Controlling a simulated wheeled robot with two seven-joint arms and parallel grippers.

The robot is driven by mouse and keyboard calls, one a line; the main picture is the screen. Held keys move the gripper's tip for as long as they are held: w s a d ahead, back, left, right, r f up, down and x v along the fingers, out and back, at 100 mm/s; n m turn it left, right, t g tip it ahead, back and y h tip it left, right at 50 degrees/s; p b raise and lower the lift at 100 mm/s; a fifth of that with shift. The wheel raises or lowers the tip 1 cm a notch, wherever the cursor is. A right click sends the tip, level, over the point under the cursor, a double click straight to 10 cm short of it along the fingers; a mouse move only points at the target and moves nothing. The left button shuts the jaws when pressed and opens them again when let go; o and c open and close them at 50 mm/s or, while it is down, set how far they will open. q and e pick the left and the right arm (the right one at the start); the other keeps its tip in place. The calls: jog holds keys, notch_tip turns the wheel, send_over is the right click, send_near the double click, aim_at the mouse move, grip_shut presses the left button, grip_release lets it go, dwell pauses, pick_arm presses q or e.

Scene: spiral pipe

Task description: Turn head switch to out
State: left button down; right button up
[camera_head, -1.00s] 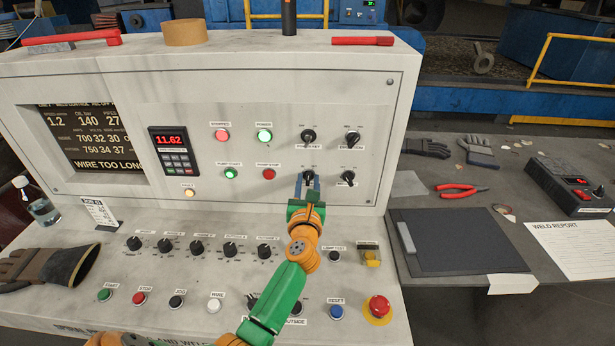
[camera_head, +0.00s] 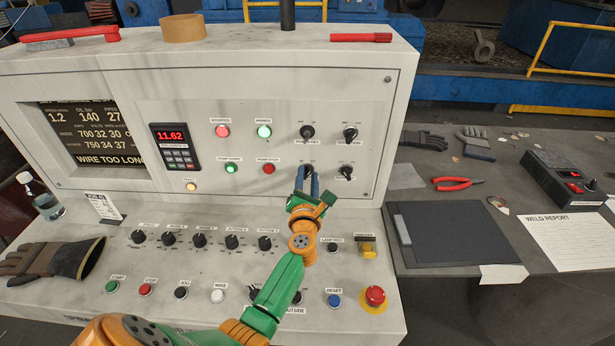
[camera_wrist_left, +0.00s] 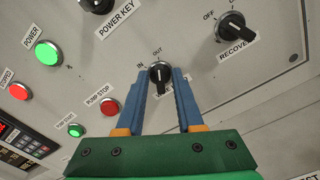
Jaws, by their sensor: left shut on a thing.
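The head switch (camera_wrist_left: 159,74) is a round black knob on the upright panel, with IN at its upper left and OUT above it in the left wrist view. Its lower label is partly covered by a finger. In the head view my fingers hide most of the knob. My left gripper (camera_head: 307,182) is at this lower-left knob of the group of four, its blue fingers (camera_wrist_left: 160,90) shut on either side of it. The knob's pointer seems to face up, toward OUT, but it is small. My right gripper is out of view.
The power key knob (camera_head: 307,132) is above and the recovery knob (camera_head: 346,172) is close on the right. The red pump stop button (camera_head: 268,169) is close on the left. The sloped desk below carries more knobs and a red emergency button (camera_head: 374,297).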

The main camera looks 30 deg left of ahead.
pick_arm(q)
jog(key=c, duration=0.9)
grip_release()
jog(key=v, duration=0.7)
jog(key=shift+a, duration=0.1)
jog(key=shift+f, duration=0.1)
